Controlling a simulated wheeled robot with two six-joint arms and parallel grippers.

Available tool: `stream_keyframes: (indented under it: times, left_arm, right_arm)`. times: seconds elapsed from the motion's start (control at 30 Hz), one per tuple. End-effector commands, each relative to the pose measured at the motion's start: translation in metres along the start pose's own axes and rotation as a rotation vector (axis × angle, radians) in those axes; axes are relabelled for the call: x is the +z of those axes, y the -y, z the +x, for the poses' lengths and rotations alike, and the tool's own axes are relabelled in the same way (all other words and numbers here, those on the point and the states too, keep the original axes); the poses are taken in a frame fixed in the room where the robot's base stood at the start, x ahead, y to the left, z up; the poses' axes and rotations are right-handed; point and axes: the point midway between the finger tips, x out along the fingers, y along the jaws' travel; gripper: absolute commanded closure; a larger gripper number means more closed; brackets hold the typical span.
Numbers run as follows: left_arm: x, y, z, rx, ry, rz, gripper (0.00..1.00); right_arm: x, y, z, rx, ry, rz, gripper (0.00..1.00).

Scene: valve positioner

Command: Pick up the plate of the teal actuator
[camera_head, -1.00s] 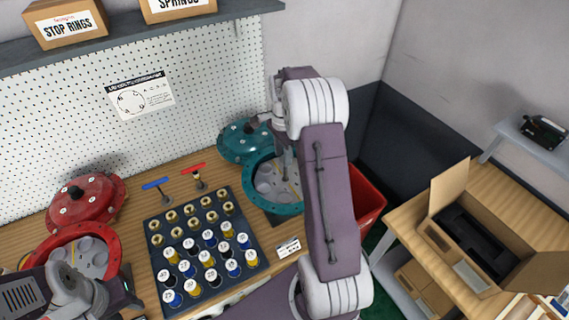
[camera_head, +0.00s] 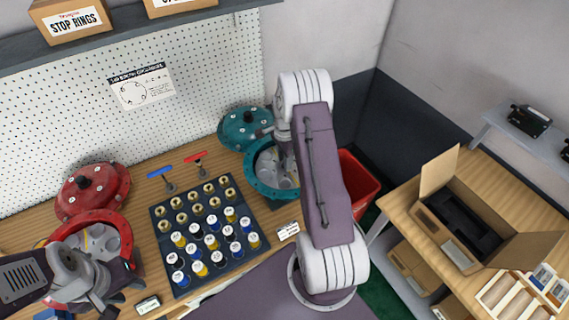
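The teal actuator's round housing (camera_head: 262,190) stands open on the bench. A pale round plate (camera_head: 284,181) with holes shows inside it, partly hidden by my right arm. The teal lid (camera_head: 243,127) lies behind the housing, against the pegboard. My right gripper (camera_head: 287,163) points down into the housing over the plate. Its fingers are mostly hidden behind the wrist, so I cannot tell whether they hold the plate. My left gripper (camera_head: 110,293) is at lower left, in front of the red actuator (camera_head: 125,240), with its fingers apart and empty.
A dark tray (camera_head: 160,222) of brass rings and numbered cartridges stands between the two actuators. The red lid (camera_head: 92,190) lies behind the red housing. Blue (camera_head: 160,172) and red (camera_head: 194,158) handled tools stand behind the tray. A red bin (camera_head: 358,180) is to the right.

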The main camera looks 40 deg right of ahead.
Motion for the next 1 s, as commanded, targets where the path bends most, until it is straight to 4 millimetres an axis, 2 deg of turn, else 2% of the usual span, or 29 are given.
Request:
stream_keyframes:
  times: [0.1,0.27,0.37,0.4,0.43,1.0]
  left_arm:
    - [-0.0002,-0.0001,-0.0024,0.0,0.0,0.0,0.64]
    - [-0.0001,-0.0001,-0.0014,0.0,0.0,0.0,0.64]
    - [-0.0001,-0.0001,-0.0014,0.0,0.0,0.0,0.64]
    - [-0.0001,-0.0001,-0.0014,0.0,0.0,0.0,0.64]
    - [-0.0001,0.0,-0.0014,0.0,0.0,0.0,0.64]
    - [-0.0001,-0.0001,-0.0015,0.0,0.0,0.0,0.64]
  right_arm:
    - [-0.0001,-0.0001,0.0075,0.0,0.0,0.0,0.62]
    - [-0.0002,0.0001,0.0082,-0.001,-0.001,0.0,0.62]
    - [-0.0002,0.0001,0.0081,-0.001,-0.001,0.0,0.87]
    - [-0.0002,0.0001,0.008,-0.001,-0.001,0.0,0.99]
    - [-0.0002,0.0001,0.008,-0.001,-0.001,0.0,1.0]
    - [-0.0005,0.0006,0.0074,-0.003,-0.001,-0.001,1.0]
